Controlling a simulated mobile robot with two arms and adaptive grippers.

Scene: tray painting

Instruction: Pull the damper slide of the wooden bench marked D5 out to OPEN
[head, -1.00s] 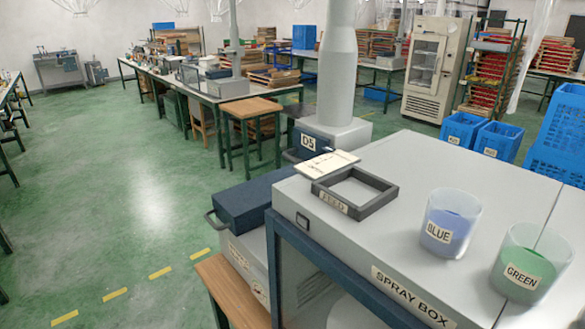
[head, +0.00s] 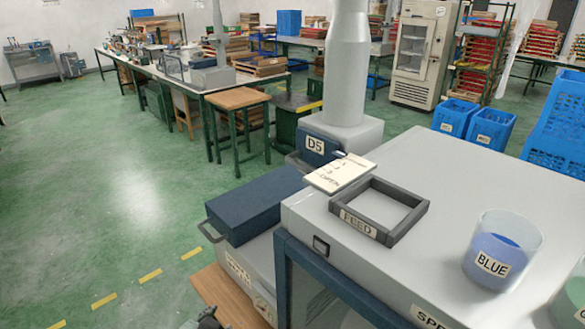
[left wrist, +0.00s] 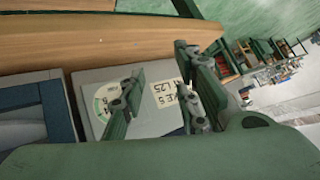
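A dark blue box marked D5 (head: 318,147) sits at the foot of the grey duct (head: 346,70), with a dark bar handle (head: 296,163) at its left. A cream card (head: 340,173) reading OPEN lies beside it and partly covers it. The wooden bench (head: 222,297) shows at the bottom, below the spray box; its wooden edge also shows in the left wrist view (left wrist: 110,40). My left gripper (left wrist: 160,92) is open and empty, over a grey panel with a dial; only a dark bit of it enters the head view at the bottom. My right gripper is not in view.
The grey spray box (head: 455,190) carries a FEED frame (head: 378,210) and a BLUE cup (head: 502,250). A dark blue block with a handle (head: 256,204) sits on a grey unit to its left. Green floor at the left is clear.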

